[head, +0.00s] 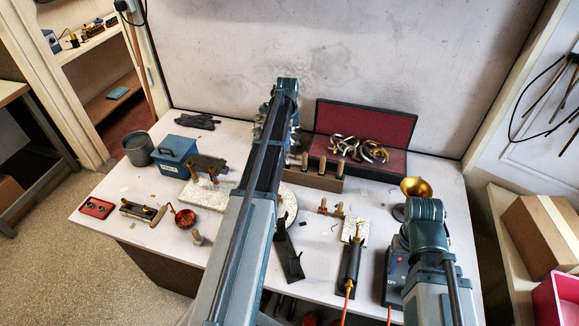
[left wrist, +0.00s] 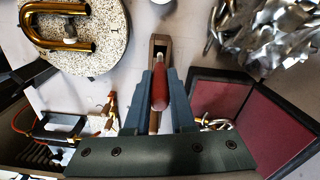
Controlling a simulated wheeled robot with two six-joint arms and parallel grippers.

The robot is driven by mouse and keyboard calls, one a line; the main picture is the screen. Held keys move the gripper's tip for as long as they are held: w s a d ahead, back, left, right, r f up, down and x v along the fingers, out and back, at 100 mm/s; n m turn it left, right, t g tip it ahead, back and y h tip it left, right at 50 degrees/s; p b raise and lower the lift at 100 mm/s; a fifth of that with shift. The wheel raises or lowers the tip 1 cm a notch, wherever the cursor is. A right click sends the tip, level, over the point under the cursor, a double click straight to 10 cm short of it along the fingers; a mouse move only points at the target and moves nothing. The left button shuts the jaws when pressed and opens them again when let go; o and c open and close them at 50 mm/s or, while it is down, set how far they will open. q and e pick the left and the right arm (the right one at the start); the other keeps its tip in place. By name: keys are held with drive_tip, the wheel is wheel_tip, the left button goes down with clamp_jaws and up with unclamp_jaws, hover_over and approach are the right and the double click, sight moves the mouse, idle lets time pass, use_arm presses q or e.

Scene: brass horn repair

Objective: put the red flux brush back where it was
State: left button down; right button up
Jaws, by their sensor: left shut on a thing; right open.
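The red flux brush (left wrist: 160,90) is in the left wrist view, its red handle between the two fingers of my left gripper (left wrist: 166,84), which is shut on it. The fingers and brush are over a narrow brown wooden rack (left wrist: 160,43); I cannot tell whether the brush touches it. In the head view, the rack (head: 322,182) holds several wooden-handled tools, and my left arm hides its left end and the brush. My right gripper (head: 405,240) is at the right front of the bench, its fingertips mostly hidden by its own wrist; it holds nothing visible.
A brass bell (head: 415,187) stands near my right wrist. A blue box (head: 174,153) and a grey pot (head: 138,149) are at left. A round speckled plate (left wrist: 85,60) carries a brass U-tube.

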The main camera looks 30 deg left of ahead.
sight(287, 153)
use_arm(q)
drive_tip(key=shift+f+b, duration=3.45)
drive_tip(key=shift+f, duration=0.6)
use_arm(e)
drive_tip(key=shift+f, duration=4.05)
use_arm(q)
drive_tip(key=shift+f, duration=0.25)
use_arm(e)
drive_tip(key=shift+f, duration=0.2)
use_arm(q)
drive_tip(key=c, duration=0.8)
unclamp_jaws()
drive_tip(key=shift+r, duration=0.1)
use_arm(e)
drive_tip(key=shift+r, duration=0.1)
use_arm(q)
drive_tip(key=shift+o, duration=0.2)
drive_tip(key=shift+r, duration=0.15)
use_arm(e)
drive_tip(key=shift+r, duration=0.15)
use_arm(q)
wheel_tip(287, 153, up, 12)
drive_tip(key=p, duration=1.2)
drive_tip(key=shift+r, duration=0.1)
use_arm(e)
wheel_tip(287, 153, up, 12)
